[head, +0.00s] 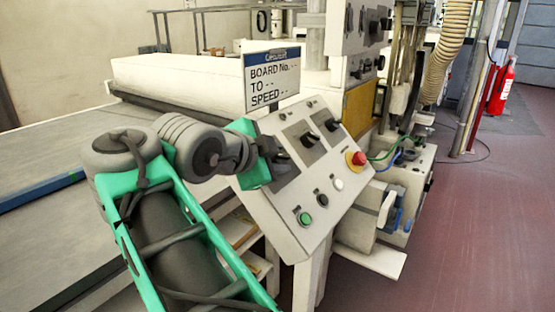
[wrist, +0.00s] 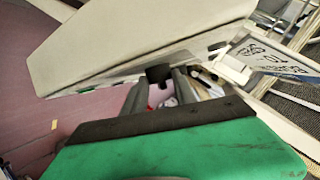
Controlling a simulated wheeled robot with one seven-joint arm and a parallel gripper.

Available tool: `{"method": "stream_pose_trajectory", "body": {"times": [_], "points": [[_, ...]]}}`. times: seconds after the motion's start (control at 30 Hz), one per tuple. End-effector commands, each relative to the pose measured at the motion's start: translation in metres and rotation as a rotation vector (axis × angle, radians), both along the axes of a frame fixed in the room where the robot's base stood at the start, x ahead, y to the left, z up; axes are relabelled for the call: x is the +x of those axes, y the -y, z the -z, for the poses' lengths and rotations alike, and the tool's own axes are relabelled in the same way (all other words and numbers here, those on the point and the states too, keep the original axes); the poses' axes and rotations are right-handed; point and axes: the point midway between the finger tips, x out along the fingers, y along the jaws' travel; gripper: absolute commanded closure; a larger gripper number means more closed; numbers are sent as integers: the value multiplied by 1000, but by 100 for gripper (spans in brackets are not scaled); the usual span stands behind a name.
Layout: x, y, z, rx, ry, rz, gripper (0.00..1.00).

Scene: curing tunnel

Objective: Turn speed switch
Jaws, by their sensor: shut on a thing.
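The sloped white control panel (head: 300,180) stands in the middle of the head view. Two black rotary switches, one in the middle (head: 309,139) and one at the upper right (head: 332,125), show clear of my gripper. My gripper (head: 281,157) is at the panel's upper left, partly covering that area. In the wrist view, my gripper (wrist: 160,80) has its two grey fingers on either side of a black switch knob (wrist: 158,73), shut on it. The knob's pointer direction and any label naming it the speed switch cannot be made out.
A red emergency button (head: 355,158) on a yellow base, a green button (head: 304,218) and a white button (head: 338,184) sit lower on the panel. A sign (head: 272,80) reading BOARD No., TO and SPEED stands just behind.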

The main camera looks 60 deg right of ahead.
Motion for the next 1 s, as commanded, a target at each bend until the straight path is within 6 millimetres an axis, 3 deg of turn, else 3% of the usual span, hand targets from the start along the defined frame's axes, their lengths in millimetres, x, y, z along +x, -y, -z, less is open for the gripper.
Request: {"method": "stream_pose_trajectory", "body": {"times": [0.07, 0.1, 0.37, 0.73, 1.0], "points": [[1, 0, 1, 2, -1, -2, 100], [1, 0, 1, 2, -1, -2, 66], [0, 0, 1, 2, -1, 1, 45], [0, 0, -1, 4, -1, 4, 45], [2, 2, -14, 100, 10, 102, 45]]}}
